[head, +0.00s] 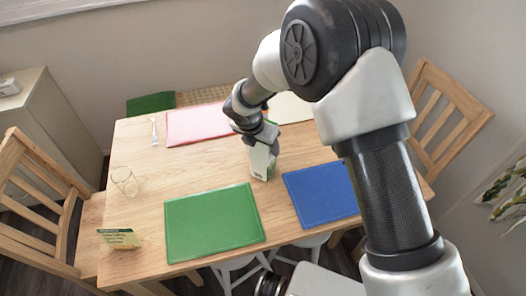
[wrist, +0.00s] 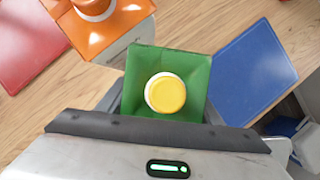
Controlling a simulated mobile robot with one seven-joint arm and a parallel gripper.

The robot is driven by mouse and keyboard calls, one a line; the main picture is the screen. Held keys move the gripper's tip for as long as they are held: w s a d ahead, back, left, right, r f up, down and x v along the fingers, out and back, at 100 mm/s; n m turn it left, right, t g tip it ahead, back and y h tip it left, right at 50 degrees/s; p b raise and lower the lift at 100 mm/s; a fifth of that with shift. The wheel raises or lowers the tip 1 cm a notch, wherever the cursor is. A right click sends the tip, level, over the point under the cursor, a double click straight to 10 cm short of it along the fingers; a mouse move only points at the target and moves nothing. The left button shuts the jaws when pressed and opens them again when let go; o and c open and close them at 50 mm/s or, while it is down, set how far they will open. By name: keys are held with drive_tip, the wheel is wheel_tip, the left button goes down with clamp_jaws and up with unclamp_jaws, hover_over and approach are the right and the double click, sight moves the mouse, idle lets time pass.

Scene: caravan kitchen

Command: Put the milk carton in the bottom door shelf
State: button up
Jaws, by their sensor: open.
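A carton with a green top and a yellow cap, apparently the milk carton (wrist: 190,72), stands upright on the wooden table; its white and green side also shows in the head view (head: 262,166). My gripper (head: 264,140) is over the carton, pointing down. In the wrist view the dark fingers of my gripper (wrist: 163,103) show at the left and right of the carton, open; whether they touch it I cannot tell. No door shelf is in view.
The table (head: 140,160) holds a green mat (head: 213,222), a blue mat (head: 320,194), a pink mat (head: 195,124), a clear glass (head: 125,181) and a small standing card (head: 119,238). Wooden chairs (head: 440,115) stand around it. A cabinet (head: 45,120) is at the left.

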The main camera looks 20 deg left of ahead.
clamp_jaws()
drive_tip(key=shift+w+a+r, duration=0.1)
drive_tip(key=shift+r, duration=0.1)
drive_tip(key=shift+r, duration=0.1)
